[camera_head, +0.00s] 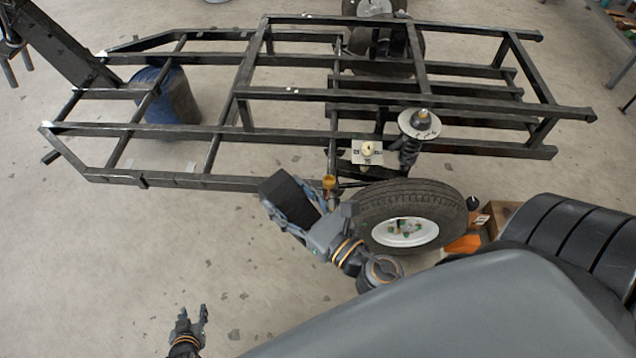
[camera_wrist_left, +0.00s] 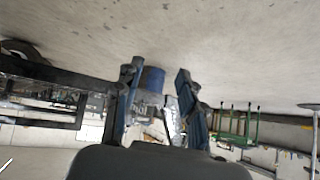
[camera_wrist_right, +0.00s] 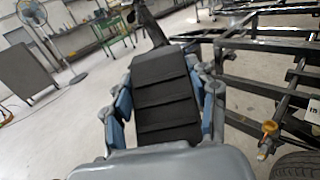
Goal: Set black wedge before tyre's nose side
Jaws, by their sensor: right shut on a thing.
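The black wedge (camera_head: 288,192) is a dark ribbed block held in my right gripper (camera_head: 285,208), in front of the frame's lower rail. In the right wrist view the wedge (camera_wrist_right: 164,98) sits between the blue-padded fingers (camera_wrist_right: 165,105), which are shut on it. The tyre (camera_head: 412,215) with its white rim stands to the right of the wedge, apart from it, partly behind my right wrist. It shows at the lower right corner in the right wrist view (camera_wrist_right: 297,166). My left gripper (camera_head: 189,312) is low at the left, its fingers spread and empty; the left wrist view shows them apart (camera_wrist_left: 155,90).
A black trailer frame (camera_head: 215,183) spans the scene behind the wedge. A blue barrel (camera_head: 172,98) stands under its left part. An orange wedge (camera_head: 462,244) and a wooden box (camera_head: 498,217) lie right of the tyre. The floor left of the tyre is clear.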

